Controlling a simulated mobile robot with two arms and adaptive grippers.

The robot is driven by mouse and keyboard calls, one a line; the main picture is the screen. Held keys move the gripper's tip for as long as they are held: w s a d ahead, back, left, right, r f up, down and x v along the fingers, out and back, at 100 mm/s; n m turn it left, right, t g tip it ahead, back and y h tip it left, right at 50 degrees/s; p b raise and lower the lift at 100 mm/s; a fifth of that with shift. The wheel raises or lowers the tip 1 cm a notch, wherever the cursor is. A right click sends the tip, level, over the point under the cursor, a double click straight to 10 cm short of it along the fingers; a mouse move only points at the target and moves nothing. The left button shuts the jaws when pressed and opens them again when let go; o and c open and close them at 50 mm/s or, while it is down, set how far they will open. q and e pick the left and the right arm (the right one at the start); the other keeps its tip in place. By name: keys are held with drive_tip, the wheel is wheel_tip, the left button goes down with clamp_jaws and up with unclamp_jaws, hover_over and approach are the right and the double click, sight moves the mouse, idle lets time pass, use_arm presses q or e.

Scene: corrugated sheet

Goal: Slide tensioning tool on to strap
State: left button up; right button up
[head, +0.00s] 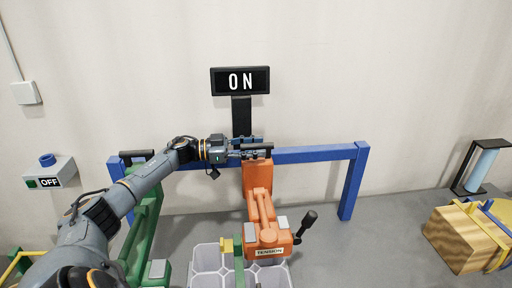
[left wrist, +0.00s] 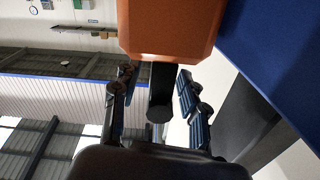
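The orange tensioning tool (head: 259,205), labelled TENSION, is at the blue rail with its black handle (head: 257,147) at the top and a black crank at its right. My left gripper (head: 250,149) is at that handle. In the left wrist view the orange body (left wrist: 170,25) is at the top. The black handle (left wrist: 161,95) lies between the fingers of my left gripper (left wrist: 158,98), with gaps visible on both sides, so it looks open around it. A yellow strap (head: 497,220) shows on a wooden block (head: 458,240) at the far right. My right gripper is out of view.
A blue rail (head: 315,154) stands before the wall. A green tool (head: 143,215) is left of the orange one. Grey bins (head: 205,262) are at the bottom. A black sign (head: 240,81) reads ON; a box (head: 50,174) reads OFF. Floor between rail and block is clear.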

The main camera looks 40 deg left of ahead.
use_arm(q)
drive_tip(key=shift+w+d+r, duration=0.1)
drive_tip(key=shift+w+r, duration=0.05)
drive_tip(key=shift+r, duration=0.15)
wheel_tip(320, 180, up, 9)
drive_tip(key=shift+r, duration=0.2)
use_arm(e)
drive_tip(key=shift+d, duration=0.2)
use_arm(q)
drive_tip(key=shift+r, duration=0.1)
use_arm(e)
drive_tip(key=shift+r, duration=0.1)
